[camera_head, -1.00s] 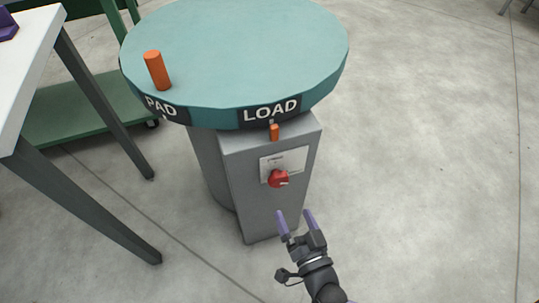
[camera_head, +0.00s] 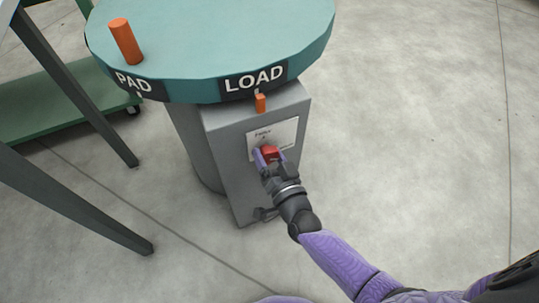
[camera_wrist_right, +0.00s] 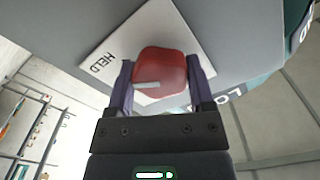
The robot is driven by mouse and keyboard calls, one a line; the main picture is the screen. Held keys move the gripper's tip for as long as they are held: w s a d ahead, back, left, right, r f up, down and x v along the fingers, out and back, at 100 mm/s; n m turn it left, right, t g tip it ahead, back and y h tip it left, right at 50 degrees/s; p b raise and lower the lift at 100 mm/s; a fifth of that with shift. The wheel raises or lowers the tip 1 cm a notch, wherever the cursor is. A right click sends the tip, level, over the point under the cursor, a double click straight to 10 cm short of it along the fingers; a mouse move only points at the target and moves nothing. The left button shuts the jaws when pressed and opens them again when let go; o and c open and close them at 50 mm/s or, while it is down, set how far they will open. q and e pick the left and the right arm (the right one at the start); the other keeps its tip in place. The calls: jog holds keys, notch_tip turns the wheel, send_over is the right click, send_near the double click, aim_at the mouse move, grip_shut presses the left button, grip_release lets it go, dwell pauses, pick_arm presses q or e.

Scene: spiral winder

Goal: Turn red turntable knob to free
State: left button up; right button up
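The red turntable knob (camera_head: 271,152) sits on a white label plate (camera_head: 283,133) on the front of the grey box under the turntable. My right gripper (camera_head: 270,157) is at the knob, with one purple finger on each side of it. In the right wrist view the knob (camera_wrist_right: 160,72) lies between the two fingers (camera_wrist_right: 160,82), with what look like narrow gaps, so the fingers look open around it. The knob's white mark points left, toward the side of the plate with the word HELD. The rest of the plate's lettering is mostly hidden. My left gripper is out of view.
The teal turntable (camera_head: 215,45) overhangs the box (camera_head: 238,178) just above my right gripper. It bears PAD and LOAD labels and an orange peg (camera_head: 126,41). A small orange pointer (camera_head: 260,103) hangs below LOAD. A dark-legged table stands left. The floor at right is clear.

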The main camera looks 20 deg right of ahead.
jog(key=c, duration=0.7)
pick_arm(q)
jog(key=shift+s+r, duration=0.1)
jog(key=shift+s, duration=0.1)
pick_arm(e)
jog(key=shift+c, duration=0.2)
